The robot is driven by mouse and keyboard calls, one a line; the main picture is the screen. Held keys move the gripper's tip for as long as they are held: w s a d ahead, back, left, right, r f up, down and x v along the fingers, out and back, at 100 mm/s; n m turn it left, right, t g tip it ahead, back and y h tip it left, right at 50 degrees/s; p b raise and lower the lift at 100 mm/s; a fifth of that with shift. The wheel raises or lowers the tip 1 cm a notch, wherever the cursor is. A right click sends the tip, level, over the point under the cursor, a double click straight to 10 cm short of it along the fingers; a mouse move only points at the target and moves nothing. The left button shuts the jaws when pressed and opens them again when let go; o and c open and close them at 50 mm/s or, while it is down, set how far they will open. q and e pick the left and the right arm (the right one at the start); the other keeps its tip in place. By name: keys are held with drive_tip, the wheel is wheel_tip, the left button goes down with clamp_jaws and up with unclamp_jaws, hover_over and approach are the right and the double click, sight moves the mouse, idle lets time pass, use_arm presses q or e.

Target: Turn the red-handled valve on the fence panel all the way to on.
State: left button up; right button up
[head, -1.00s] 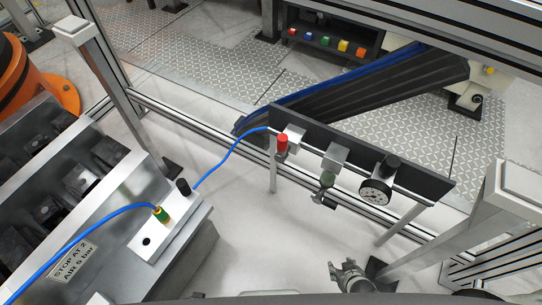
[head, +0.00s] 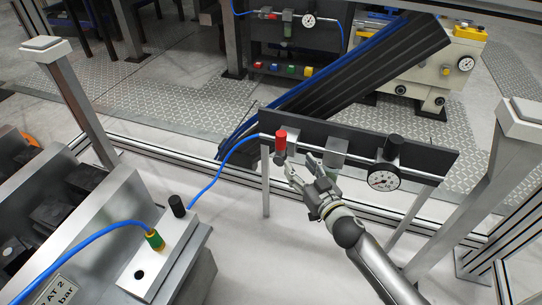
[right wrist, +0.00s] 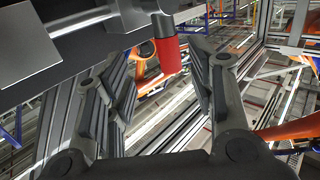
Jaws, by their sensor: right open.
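The red valve handle (head: 281,138) points up on the left part of the dark fence panel (head: 427,160). A blue hose (head: 225,160) runs to the valve from the left. My right gripper (head: 301,166) is open, just right of and below the handle in the head view, and apart from it. In the right wrist view the red handle (right wrist: 167,56) hangs between and beyond the spread fingers of my right gripper (right wrist: 161,78), with nothing held. My left gripper is not in view.
A round gauge (head: 383,180) with a black knob and a grey regulator block (head: 335,150) sit right of the valve. Fence posts (head: 83,105) stand left and right. The stop-station block with the green fitting (head: 155,240) is at lower left.

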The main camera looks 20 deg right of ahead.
sight(283, 145)
drive_tip(key=w, duration=0.3)
drive_tip(key=w+a+r+b, duration=0.1)
drive_tip(key=w, duration=0.1)
drive_tip(key=w+a, duration=0.1)
drive_tip(key=w, duration=0.2)
drive_tip(key=shift+w+a+r, duration=0.15)
drive_tip(key=shift+w+a, duration=0.05)
drive_tip(key=shift+w, duration=0.15)
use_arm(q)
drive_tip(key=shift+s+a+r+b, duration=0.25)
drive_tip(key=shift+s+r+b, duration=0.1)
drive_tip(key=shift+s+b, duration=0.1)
use_arm(e)
drive_tip(key=shift+w+a, duration=0.2)
drive_tip(key=shift+w, duration=0.75)
clamp_jaws()
